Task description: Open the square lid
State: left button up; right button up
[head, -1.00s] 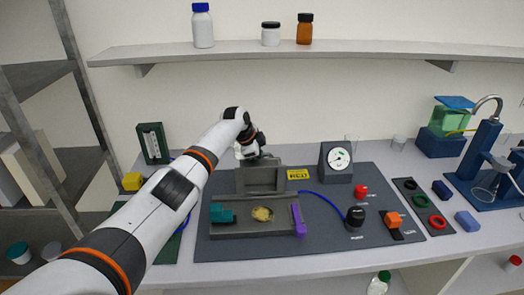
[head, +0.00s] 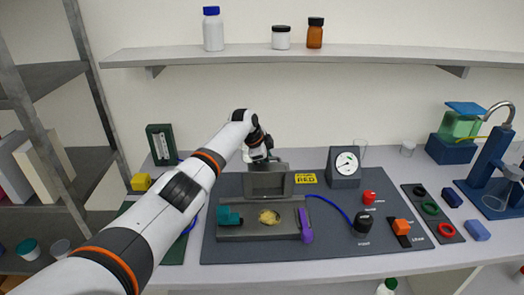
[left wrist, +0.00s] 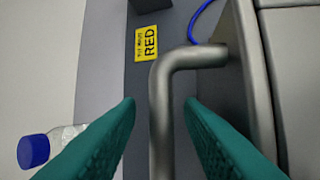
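The square lid (head: 268,184) is a grey framed panel standing upright at the back of the low grey rig box (head: 250,233). A tan lump (head: 269,217) lies exposed on the box, between a teal block (head: 229,215) and a purple latch piece (head: 306,226). My left gripper (head: 262,156) is behind the raised lid, its fingers largely hidden there. In the left wrist view, its teal fingers (left wrist: 160,105) are spread on either side of the bent metal handle (left wrist: 161,125), with gaps visible. My right gripper is not in view.
A dial gauge (head: 345,166) and a yellow RED label (head: 305,178) are right of the lid. A black knob (head: 362,222), red knob (head: 369,197) and orange switch (head: 401,226) stand further right. A shelf (head: 310,55) with bottles hangs above.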

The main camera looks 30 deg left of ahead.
pick_arm(q)
jog(key=b+v, duration=0.2)
jog(key=v, duration=0.9)
jog(key=shift+s+r, duration=0.2)
jog(key=shift+a, duration=0.15)
